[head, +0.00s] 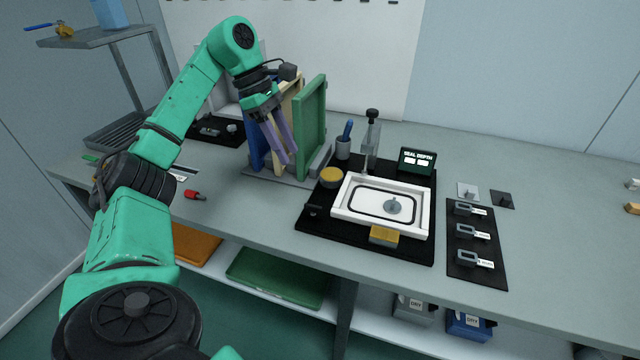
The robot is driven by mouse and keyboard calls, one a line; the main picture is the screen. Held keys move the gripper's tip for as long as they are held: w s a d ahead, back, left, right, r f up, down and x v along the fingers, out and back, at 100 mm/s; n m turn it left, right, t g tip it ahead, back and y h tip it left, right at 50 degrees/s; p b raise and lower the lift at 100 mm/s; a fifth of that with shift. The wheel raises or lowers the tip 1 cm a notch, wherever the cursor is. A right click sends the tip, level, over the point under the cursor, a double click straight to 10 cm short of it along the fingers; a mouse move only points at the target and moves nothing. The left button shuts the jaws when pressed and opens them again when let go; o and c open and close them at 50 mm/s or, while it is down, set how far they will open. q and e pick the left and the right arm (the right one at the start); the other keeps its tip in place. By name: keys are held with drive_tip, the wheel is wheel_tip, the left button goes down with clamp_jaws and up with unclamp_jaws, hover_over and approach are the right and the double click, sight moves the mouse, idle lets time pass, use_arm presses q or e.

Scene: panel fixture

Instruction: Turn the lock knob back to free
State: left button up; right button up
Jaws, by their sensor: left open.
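My left gripper (285,157) has its purple fingers pointing down, open, in front of the upright panels in the rack. A green panel (311,117) stands just right of the fingers, with a cream panel (290,100) and a blue panel (253,140) behind and left of them. The grey rack base (262,178) lies below. I cannot make out for certain which part is the lock knob; one may be hidden by the gripper or panels. A black-topped post (372,115) stands behind the white frame (425,212). My right gripper is not in view.
A black mat (318,226) carries the white frame, a yellow round pot (331,177) and a yellow block (384,236). A "SEAL DEPTH" display (417,160) stands behind. A dark tool board (463,278) lies right. A red-tipped item (194,195) lies left; the right bench is mostly clear.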

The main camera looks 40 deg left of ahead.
use_arm(q)
drive_tip(key=b, duration=0.3)
approach(311, 205)
drive_tip(key=x, duration=0.8)
drive_tip(key=shift+d+f+b, duration=0.3)
drive_tip(key=shift+b, duration=0.1)
drive_tip(key=shift+w, duration=0.1)
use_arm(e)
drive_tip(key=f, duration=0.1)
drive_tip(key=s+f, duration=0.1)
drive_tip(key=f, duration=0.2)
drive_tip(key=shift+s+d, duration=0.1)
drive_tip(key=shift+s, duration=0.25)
use_arm(q)
drive_tip(key=shift+c, duration=0.3)
clamp_jaws()
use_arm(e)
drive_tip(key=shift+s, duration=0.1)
